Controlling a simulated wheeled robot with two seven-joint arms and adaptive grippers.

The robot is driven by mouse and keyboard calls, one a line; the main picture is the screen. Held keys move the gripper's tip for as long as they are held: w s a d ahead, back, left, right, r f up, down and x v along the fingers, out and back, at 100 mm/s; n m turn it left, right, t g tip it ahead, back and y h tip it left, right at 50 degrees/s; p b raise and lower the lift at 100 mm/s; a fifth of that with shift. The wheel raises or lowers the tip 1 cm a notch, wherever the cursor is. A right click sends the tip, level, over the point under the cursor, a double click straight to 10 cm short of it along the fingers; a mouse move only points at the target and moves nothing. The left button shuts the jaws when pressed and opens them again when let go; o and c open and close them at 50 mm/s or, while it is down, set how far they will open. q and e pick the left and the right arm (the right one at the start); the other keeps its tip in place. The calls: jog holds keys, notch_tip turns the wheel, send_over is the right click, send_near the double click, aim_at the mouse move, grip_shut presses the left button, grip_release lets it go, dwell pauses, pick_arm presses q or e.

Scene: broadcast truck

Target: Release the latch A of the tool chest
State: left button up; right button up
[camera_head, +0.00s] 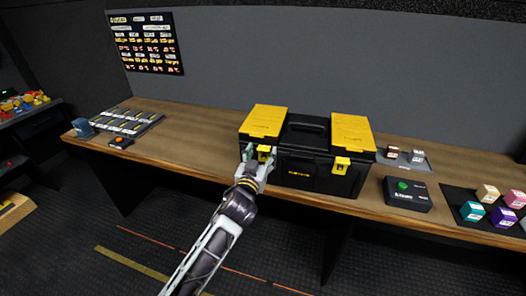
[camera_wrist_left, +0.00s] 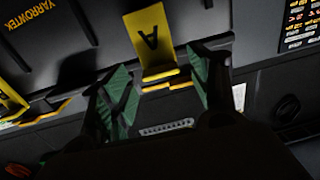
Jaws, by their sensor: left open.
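The tool chest (camera_head: 310,175) is black with yellow lid panels and stands on the wooden bench, its lid closed. Latch A (camera_wrist_left: 149,38) is a yellow tab marked "A" on its front; it also shows at the chest's front left in the head view (camera_head: 264,150). My left gripper (camera_head: 256,160) is at the chest's front left, right by latch A. In the left wrist view its green-padded fingers (camera_wrist_left: 158,80) are spread apart, with the lower end of latch A near the gap between them. I cannot tell whether they touch it. My right gripper is not in view.
A second yellow latch (camera_head: 341,165) is on the chest's front right. A black box (camera_head: 407,194) and a mat with colored cubes (camera_head: 460,196) are to the right. A tray of tools (camera_head: 130,121) lies at the left. Bare bench (camera_head: 190,140) lies between tray and chest.

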pick_arm(q)
jog(key=shift+x, duration=1.3)
grip_shut()
